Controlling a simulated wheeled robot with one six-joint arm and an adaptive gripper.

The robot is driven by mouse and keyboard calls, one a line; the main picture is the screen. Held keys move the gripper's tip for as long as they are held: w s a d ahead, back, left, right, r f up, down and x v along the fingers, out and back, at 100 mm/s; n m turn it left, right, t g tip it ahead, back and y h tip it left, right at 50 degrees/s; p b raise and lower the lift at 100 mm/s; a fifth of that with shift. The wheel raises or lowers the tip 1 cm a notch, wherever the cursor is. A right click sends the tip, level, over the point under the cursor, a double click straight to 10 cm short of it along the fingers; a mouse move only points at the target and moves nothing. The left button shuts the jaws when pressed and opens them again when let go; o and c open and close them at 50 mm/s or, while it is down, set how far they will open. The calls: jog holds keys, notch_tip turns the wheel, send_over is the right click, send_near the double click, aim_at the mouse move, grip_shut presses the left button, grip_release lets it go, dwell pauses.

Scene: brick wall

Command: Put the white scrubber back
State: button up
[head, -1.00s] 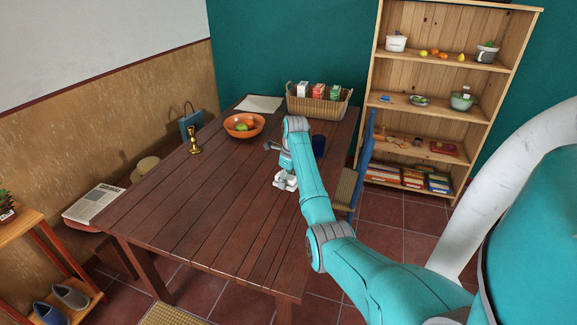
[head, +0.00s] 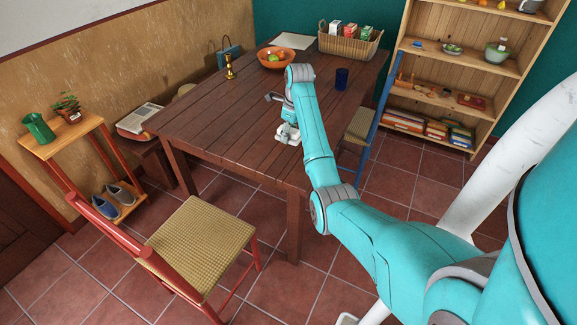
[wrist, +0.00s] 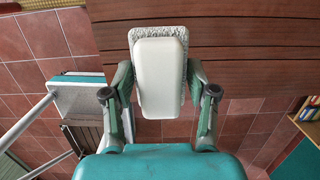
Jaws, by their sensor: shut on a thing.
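The white scrubber (wrist: 159,75) is a pale block with a rough grey-white edge. In the wrist view it sits between the two fingers of my gripper (wrist: 160,100), which is shut on it. In the head view my gripper (head: 288,134) is over the near right part of the wooden table (head: 215,115).
An orange fruit bowl (head: 276,60), a brass candlestick (head: 229,67), a blue cup (head: 341,78) and a basket of cartons (head: 350,42) stand on the table. A wooden shelf (head: 460,100) is at right. A red chair (head: 200,245) and a blue chair (head: 362,125) flank the table.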

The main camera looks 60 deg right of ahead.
send_over(287, 158)
jog(key=f, duration=0.5)
jog(key=shift+s+a+f, duration=0.1)
jog(key=shift+s+f, duration=0.1)
jog(key=shift+s, duration=0.15)
jog(key=shift+f, duration=2.1)
jog(key=shift+f, duration=0.1)
jog(key=o, duration=1.1)
jog(key=r, duration=0.4)
jog(key=s+r, duration=0.1)
jog(key=r, duration=0.7)
jog(key=shift+s+d, duration=0.2)
jog(key=shift+s, duration=0.2)
